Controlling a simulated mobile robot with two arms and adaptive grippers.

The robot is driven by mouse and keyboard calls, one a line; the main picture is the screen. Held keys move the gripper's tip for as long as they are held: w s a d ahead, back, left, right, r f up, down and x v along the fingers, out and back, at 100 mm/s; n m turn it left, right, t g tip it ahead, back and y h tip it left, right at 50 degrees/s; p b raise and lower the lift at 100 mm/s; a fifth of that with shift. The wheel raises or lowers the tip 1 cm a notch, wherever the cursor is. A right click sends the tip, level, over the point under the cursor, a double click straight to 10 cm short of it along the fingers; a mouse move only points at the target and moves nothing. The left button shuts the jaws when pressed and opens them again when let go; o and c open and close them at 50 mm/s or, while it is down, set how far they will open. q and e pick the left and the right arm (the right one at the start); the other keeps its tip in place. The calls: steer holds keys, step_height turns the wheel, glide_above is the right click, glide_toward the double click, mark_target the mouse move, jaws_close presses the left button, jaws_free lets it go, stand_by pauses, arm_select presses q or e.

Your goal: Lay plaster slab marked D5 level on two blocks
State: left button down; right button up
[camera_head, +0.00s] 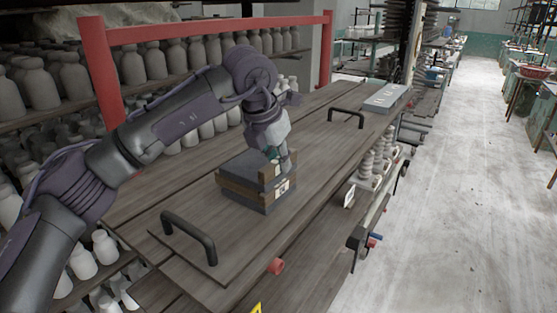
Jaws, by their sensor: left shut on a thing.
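A stack of flat grey slabs with brown block-like layers between them (240,192) sits on the wooden board. White labels (281,188) show on its near right side, but they are too small to read, so I cannot tell which slab is D5. My left gripper (283,165) reaches down at the right end of the stack. It is shut on what looks like the top grey slab (243,165); its fingers partly hide that end. The slab looks about level, and I cannot tell whether it rests on the layer below. My right gripper is out of view.
The wooden board (310,160) has black handles (190,235) (346,117) near and far. Bottles (150,65) line shelves behind a red frame (215,29). The board is clear around the stack.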

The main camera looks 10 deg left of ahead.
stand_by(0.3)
arm_select(q)
steer(key=c, duration=1)
jaws_free()
